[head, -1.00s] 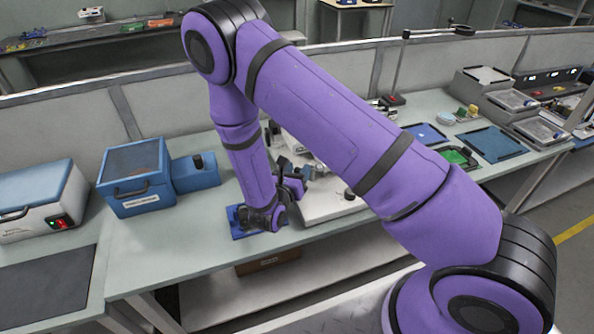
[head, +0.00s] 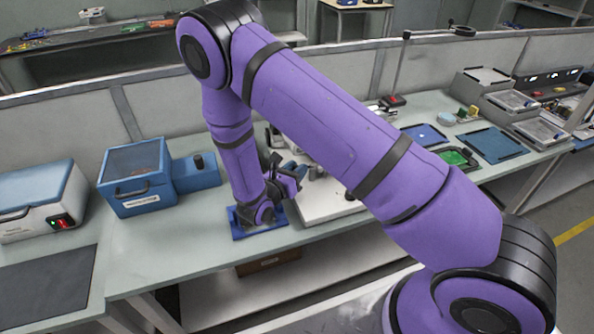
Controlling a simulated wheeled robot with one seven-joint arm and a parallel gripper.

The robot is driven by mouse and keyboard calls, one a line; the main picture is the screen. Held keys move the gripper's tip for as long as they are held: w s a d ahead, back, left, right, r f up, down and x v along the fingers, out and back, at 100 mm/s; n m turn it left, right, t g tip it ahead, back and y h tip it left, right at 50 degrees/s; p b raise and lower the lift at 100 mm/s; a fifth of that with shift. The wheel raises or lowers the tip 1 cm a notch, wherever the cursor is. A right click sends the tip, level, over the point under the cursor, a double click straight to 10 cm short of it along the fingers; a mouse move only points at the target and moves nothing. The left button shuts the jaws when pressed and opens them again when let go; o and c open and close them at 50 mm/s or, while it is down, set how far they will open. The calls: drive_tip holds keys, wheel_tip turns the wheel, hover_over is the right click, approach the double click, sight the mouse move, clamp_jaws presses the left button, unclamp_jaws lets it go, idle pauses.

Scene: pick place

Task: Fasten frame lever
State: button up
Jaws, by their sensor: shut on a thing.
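My gripper (head: 290,176) is at the left end of a white fixture board (head: 318,206) on the bench, beyond my purple wrist. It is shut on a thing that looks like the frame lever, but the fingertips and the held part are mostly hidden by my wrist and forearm. A blue tray or plate (head: 244,234) lies on the bench just below and in front of my wrist. Grey metal parts of the fixture (head: 317,172) show just right of my gripper. The frame itself cannot be made out.
A blue box with a dark lid (head: 137,190) and a smaller blue unit (head: 197,172) stand to the left. A white and blue machine (head: 40,205) is farther left. Blue trays (head: 492,145) and a green board (head: 458,158) lie at right. Bench between the blue box and the plate is clear.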

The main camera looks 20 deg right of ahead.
drive_tip(key=shift+w+r, duration=0.15)
drive_tip(key=shift+w, duration=0.1)
drive_tip(key=o, duration=0.8)
drive_tip(key=shift+w, duration=0.1)
drive_tip(key=shift+c, duration=0.2)
drive_tip(key=v, duration=1)
drive_tip(key=shift+s+a, duration=0.25)
drive_tip(key=shift+a, duration=0.1)
